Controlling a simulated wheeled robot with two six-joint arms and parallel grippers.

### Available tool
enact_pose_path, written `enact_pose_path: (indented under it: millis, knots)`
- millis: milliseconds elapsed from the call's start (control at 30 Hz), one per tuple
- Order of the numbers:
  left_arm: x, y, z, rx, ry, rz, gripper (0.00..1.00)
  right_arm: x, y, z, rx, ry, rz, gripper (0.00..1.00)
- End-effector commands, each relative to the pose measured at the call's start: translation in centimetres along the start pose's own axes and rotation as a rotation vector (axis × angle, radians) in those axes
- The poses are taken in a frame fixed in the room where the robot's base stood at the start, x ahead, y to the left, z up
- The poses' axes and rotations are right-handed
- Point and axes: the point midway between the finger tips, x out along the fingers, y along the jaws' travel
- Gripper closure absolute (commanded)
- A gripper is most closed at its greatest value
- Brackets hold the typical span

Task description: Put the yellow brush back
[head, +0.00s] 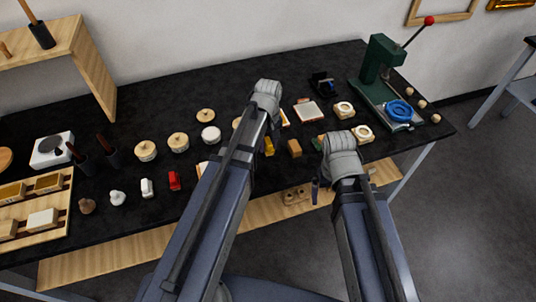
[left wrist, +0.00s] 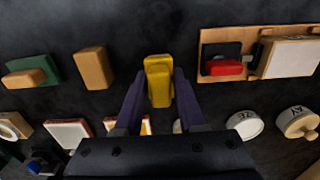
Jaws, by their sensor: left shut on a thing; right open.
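The yellow brush (left wrist: 159,80) is a small yellow block between the two dark fingers of my left gripper (left wrist: 159,88), which is shut on it. I cannot tell whether the brush touches the black table or is just above it. In the head view the yellow brush (head: 269,146) shows beside my left arm, which hides most of that gripper. My right gripper (head: 315,190) is mostly hidden behind its own arm; a dark finger shows near the table's front edge, and it is open.
A wooden block (left wrist: 93,68) and a green piece with a brown block (left wrist: 30,74) lie left of the brush. A wooden tray (left wrist: 212,40) with a red piece is to its right. A green press (head: 380,65) stands at the table's right. Several round jars stand left of my arm.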

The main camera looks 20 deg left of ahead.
Motion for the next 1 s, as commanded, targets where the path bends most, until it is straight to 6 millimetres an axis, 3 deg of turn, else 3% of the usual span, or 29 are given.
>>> enact_pose_path:
  millis: [400, 833, 867, 1000]
  knots:
    - [3.9, 0.0, 0.0, 0.0, 0.0, 0.0, 1.0, 3.8, -0.4, -0.2, 0.0, 0.0, 0.0, 0.0]
    - [4.1, 0.0, 0.0, 0.0, 0.0, 0.0, 1.0, 4.1, -0.4, -0.2, 0.0, 0.0, 0.0, 0.0]
    - [4.0, 0.0, 0.0, 0.0, 0.0, 0.0, 0.59, 4.0, -0.4, -0.2, 0.0, 0.0, 0.0, 0.0]
    - [3.9, 0.0, 0.0, 0.0, 0.0, 0.0, 0.43, 3.9, -0.4, -0.2, 0.0, 0.0, 0.0, 0.0]
